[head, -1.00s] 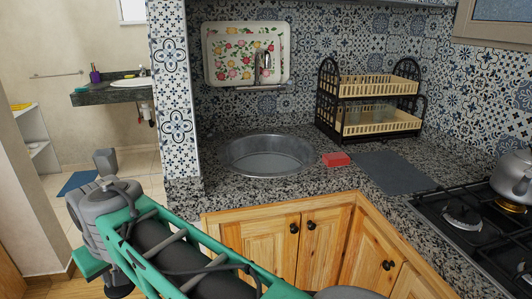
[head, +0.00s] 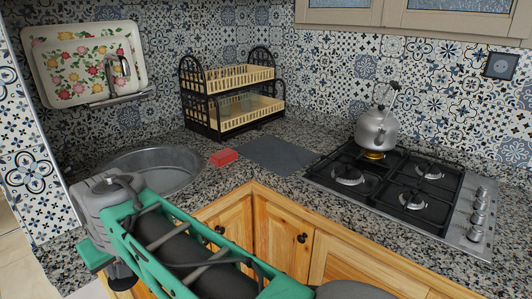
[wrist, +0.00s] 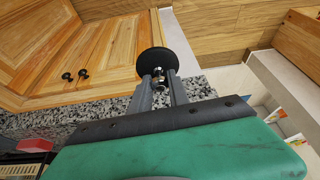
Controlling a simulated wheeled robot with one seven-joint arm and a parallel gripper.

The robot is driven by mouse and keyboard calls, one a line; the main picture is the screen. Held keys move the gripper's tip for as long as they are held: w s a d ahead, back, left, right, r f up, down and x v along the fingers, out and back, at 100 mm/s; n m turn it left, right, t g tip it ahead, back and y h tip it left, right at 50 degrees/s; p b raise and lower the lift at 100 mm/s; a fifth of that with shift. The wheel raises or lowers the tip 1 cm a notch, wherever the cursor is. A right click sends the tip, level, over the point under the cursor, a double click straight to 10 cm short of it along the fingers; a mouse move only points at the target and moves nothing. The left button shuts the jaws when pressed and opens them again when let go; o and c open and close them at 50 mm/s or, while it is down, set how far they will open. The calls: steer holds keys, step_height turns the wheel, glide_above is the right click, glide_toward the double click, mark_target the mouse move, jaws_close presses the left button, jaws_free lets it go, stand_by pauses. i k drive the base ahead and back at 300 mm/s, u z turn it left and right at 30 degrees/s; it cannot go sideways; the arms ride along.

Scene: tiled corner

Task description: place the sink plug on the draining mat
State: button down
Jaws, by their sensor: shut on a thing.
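The sink plug (wrist: 152,62) is a round black disc with a metal stem, seen in the wrist view. My gripper (wrist: 159,82) is shut on the stem, with the disc beyond the fingertips. The gripper is apart from the mat.
A round metal sink (head: 155,163) is partly hidden by my arm. A red sponge-like block (head: 224,157) lies left of the mat. A two-tier dish rack (head: 235,105) stands behind. The gas hob (head: 405,190) with a kettle (head: 377,130) is right. Wooden cabinets (head: 280,235) are below.

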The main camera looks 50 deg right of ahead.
mark_target(282, 160)
steer(key=z, duration=1.15)
steer(key=i, duration=0.25)
